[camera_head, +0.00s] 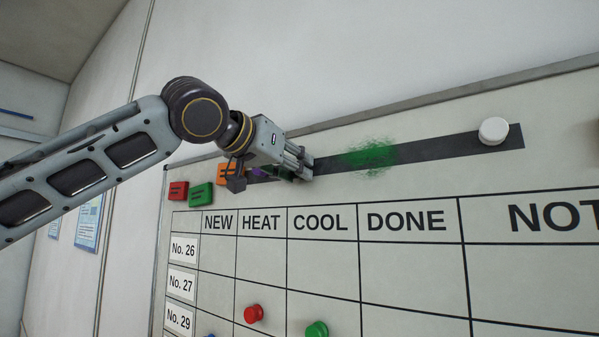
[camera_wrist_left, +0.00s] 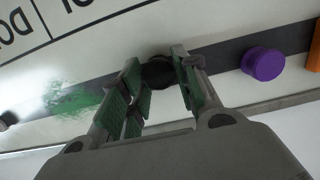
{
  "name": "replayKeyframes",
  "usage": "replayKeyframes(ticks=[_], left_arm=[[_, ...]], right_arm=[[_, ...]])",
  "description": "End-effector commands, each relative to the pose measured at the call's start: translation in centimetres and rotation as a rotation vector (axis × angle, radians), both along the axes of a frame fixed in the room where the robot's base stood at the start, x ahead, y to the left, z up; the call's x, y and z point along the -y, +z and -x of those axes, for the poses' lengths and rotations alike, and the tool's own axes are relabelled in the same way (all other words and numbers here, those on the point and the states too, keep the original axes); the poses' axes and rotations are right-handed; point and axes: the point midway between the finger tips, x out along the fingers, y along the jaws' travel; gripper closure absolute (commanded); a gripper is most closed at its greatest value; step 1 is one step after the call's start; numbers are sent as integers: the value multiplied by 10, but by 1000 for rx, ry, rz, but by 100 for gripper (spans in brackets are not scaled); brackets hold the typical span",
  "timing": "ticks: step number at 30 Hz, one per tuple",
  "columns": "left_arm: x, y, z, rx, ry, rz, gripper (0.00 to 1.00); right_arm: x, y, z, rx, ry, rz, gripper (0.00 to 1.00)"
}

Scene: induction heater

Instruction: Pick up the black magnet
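The black magnet (camera_wrist_left: 158,74) is a dark round knob on the black strip in the left wrist view. It sits between the fingertips of my left gripper (camera_wrist_left: 160,70). The fingers are parted, with green pads, one on each side of the magnet; I cannot tell whether they touch it. In the head view my left gripper (camera_head: 300,163) reaches to the black strip (camera_head: 425,150) near its left end and hides the black magnet. My right gripper is not in view.
A purple magnet (camera_wrist_left: 263,64) and an orange block (camera_wrist_left: 314,48) are close beside the left gripper. Red (camera_head: 178,191) and green (camera_head: 201,194) blocks sit lower left on the whiteboard (camera_head: 560,110). A white magnet (camera_head: 493,130) is at the strip's right end.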

Motion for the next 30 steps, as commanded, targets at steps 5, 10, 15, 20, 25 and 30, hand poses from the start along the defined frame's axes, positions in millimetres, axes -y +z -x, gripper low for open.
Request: replayKeyframes(ticks=[5,10,15,20,25,30], left_arm=[[0,0,0,0,0,0,84],[0,0,0,0,0,0,84],[0,0,0,0,0,0,84],[-1,3,1,1,0,1,84],[-3,8,3,0,0,2,84],[-2,27,3,0,0,2,84]], right_arm=[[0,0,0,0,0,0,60],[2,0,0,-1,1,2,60],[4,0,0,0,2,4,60],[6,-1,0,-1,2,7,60],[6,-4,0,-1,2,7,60],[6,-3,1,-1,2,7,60]])
